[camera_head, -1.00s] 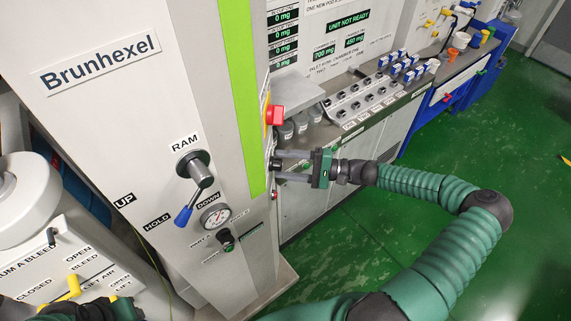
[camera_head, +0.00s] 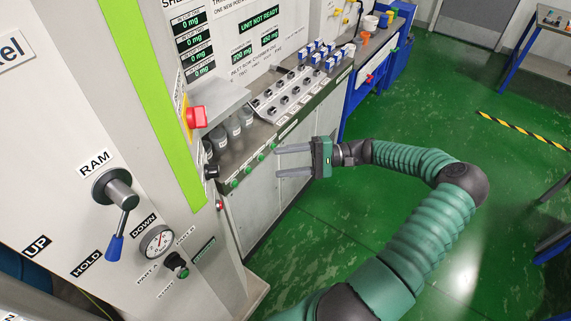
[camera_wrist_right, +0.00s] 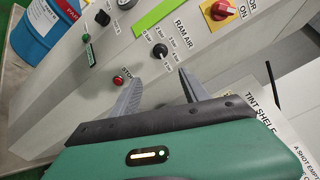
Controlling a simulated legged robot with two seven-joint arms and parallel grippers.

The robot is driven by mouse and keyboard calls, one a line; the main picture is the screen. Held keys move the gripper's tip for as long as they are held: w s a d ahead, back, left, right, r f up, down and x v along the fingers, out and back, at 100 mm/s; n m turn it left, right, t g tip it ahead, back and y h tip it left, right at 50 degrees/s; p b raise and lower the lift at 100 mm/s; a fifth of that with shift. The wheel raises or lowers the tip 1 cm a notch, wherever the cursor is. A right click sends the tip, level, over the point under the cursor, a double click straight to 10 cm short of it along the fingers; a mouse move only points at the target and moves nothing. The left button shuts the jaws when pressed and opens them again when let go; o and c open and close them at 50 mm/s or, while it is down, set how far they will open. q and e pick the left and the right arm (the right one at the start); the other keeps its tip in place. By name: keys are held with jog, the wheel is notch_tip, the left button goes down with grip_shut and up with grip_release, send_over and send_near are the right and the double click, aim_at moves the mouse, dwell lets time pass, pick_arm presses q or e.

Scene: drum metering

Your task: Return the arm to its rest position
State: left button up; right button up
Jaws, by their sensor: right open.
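My right gripper (camera_head: 293,161) is open and empty in the head view. Its two grey fingers point left toward the cabinet front below the bench, and my green segmented arm curves in from the lower right. In the right wrist view the open fingers (camera_wrist_right: 160,88) reach toward a grey machine panel with a red stop button (camera_wrist_right: 119,82) and a black RAM AIR knob (camera_wrist_right: 160,51). Nothing is between the fingers, and I see no contact with the panel. My left gripper is not in the head view.
The bench holds several grey jars (camera_head: 233,127) and a switch panel (camera_head: 285,93). Green floor (camera_head: 440,105) is open at the right.

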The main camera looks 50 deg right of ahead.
jog(key=shift+a, duration=0.1)
dwell(0.3)
jog(key=s+a+f+n+g+h+b, duration=0.1)
jog(key=a+f+n+g+h, duration=0.2)
jog(key=a+f+g, duration=0.5)
jog(key=s+a+f+n+g+h+b, duration=0.15)
jog(key=a+f+g, duration=0.35)
jog(key=a, duration=0.6)
jog(key=s+a+r+n+t+h+b, duration=0.1)
jog(key=s+a+r+n+t+h, duration=0.1)
jog(key=a+n+h, duration=0.4)
jog(key=n+t+h, duration=0.1)
jog(key=n+h, duration=0.1)
jog(key=h, duration=0.1)
jog(key=shift+s+a+t, duration=0.2)
jog(key=shift+s+t, duration=0.05)
jog(key=shift+t, duration=0.15)
jog(key=shift+d, duration=0.1)
